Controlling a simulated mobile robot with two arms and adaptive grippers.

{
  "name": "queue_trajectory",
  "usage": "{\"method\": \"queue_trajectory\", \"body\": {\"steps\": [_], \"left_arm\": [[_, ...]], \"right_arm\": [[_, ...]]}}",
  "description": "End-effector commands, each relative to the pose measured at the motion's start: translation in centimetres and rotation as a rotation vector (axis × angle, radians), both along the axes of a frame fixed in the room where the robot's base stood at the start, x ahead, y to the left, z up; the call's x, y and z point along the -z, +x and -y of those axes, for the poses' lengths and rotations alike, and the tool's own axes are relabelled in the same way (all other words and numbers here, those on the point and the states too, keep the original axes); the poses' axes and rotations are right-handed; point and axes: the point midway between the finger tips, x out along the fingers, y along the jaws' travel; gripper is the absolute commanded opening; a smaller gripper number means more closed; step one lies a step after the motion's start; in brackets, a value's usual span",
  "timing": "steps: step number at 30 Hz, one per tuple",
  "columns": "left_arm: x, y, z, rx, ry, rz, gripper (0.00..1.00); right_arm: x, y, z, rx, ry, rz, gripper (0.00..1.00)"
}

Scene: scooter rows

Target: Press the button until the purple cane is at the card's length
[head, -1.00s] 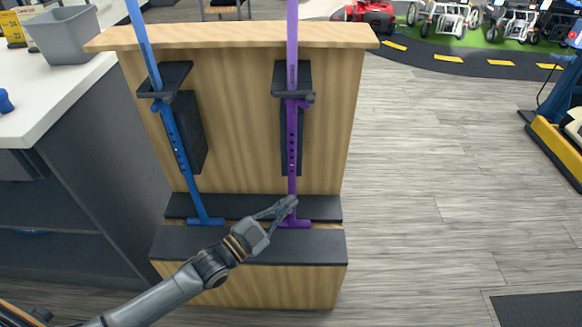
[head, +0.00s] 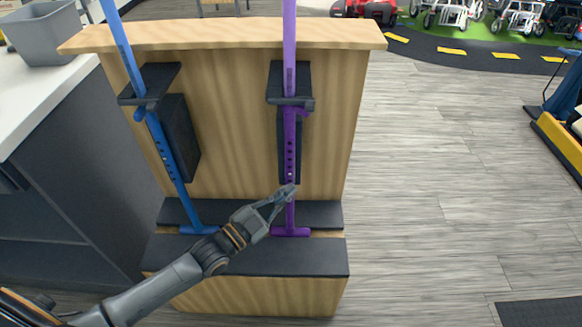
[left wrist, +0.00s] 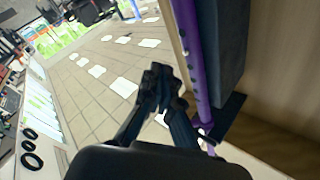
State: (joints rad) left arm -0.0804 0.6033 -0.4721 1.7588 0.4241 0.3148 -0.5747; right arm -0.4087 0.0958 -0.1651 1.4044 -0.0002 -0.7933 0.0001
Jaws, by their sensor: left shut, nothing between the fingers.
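The purple cane (head: 290,125) stands upright in a black holder on a wooden stand, its handle end at the bottom on the black shelf. A column of holes runs along its middle; I cannot make out the button. My left gripper (head: 289,191) is shut and empty, its fingertips at the lower part of the purple shaft. In the left wrist view the fingertips (left wrist: 157,80) are beside the purple shaft (left wrist: 192,60); whether they touch it I cannot tell. No card is recognisable. My right gripper is not in view.
A blue cane (head: 165,150) leans in the left holder of the wooden stand (head: 230,38). A white counter with a grey bin (head: 45,35) is at the left. Open floor (head: 440,180) lies to the right.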

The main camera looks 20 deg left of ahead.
Motion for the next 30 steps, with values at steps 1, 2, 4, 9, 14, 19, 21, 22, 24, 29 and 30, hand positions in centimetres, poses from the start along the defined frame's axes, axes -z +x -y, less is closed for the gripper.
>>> {"method": "queue_trajectory", "body": {"steps": [1, 2, 4, 9, 14, 19, 21, 22, 24, 29, 30], "left_arm": [[0.0, 0.2, -0.1, -0.001, 0.0, 0.001, 0.0], [0.0, 0.3, -0.1, -0.001, 0.0, 0.001, 0.0], [0.0, 0.5, -0.2, -0.002, 0.0, 0.0, 0.0], [0.0, 0.7, -0.3, -0.003, -0.001, 0.001, 0.0], [0.0, 0.7, -0.3, -0.003, -0.001, 0.001, 0.0], [0.0, 0.7, -0.3, -0.003, -0.001, 0.001, 0.0], [0.0, 0.7, -0.3, -0.003, -0.001, 0.001, 0.0], [0.0, 0.7, -0.3, -0.003, -0.001, 0.001, 0.0], [0.0, 0.7, -0.3, -0.003, -0.001, 0.001, 0.0], [0.0, 0.7, -0.3, -0.003, -0.001, 0.001, 0.0], [0.0, 0.7, -0.3, -0.003, -0.001, 0.001, 0.0]], "right_arm": [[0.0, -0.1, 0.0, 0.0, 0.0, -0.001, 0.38], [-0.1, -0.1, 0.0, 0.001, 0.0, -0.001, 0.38], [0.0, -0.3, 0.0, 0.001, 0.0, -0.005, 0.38], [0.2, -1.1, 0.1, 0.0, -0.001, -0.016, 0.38], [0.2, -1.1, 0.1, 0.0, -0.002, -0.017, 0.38], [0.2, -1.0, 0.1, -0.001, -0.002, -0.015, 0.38], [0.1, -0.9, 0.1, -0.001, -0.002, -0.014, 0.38], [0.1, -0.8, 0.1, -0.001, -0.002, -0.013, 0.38], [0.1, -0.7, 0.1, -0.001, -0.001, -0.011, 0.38], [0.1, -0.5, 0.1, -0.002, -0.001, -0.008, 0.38], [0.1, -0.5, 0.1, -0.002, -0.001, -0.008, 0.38]]}}
